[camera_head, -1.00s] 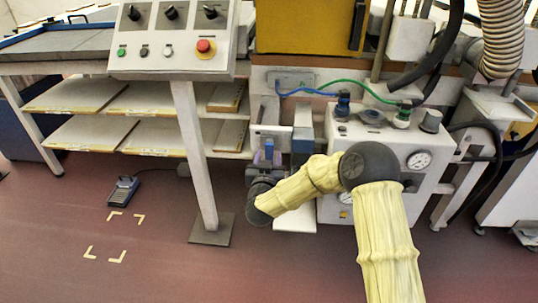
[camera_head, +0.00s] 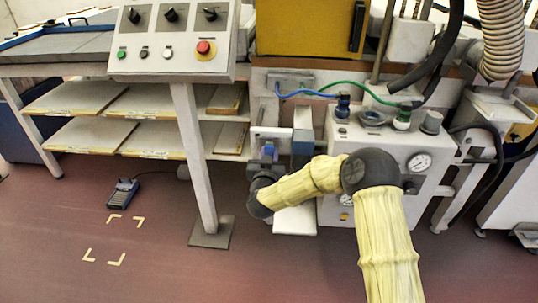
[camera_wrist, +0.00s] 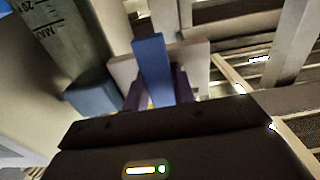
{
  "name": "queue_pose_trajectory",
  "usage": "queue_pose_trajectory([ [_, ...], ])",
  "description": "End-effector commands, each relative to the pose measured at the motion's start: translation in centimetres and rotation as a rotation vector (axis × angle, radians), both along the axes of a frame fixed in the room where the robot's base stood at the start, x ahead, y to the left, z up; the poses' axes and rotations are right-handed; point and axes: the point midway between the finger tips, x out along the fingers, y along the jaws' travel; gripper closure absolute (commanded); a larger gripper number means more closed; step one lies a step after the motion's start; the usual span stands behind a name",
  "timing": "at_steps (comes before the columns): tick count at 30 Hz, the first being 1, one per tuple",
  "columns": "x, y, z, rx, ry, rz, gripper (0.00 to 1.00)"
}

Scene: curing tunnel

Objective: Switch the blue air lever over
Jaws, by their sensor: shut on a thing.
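The blue air lever (camera_head: 268,149) sits in front of a pale plate, just left of the grey-white air unit, below the table edge. It shows more clearly in the wrist view (camera_wrist: 152,65), as a flat blue bar pointing up in the picture against the pale plate. My gripper (camera_wrist: 158,95) has its dark purple fingers on either side of the lever's lower part and is shut on it. In the head view my gripper (camera_head: 268,157) is small, and my dark wrist hides the area below the lever.
The air unit (camera_head: 385,150) with gauges and hose fittings stands close to the right. A grey cylinder (camera_wrist: 60,45) is close on the left in the wrist view. A control panel (camera_head: 170,40) on a post (camera_head: 193,150) stands left. A foot pedal (camera_head: 122,192) lies on open floor.

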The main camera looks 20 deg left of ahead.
Motion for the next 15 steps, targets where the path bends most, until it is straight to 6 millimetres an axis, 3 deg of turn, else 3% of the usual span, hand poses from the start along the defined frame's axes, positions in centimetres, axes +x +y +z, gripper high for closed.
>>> queue_pose_trajectory([
  [15,-0.04,-0.17,0.33,-0.160,-0.039,0.003,1.00],
])
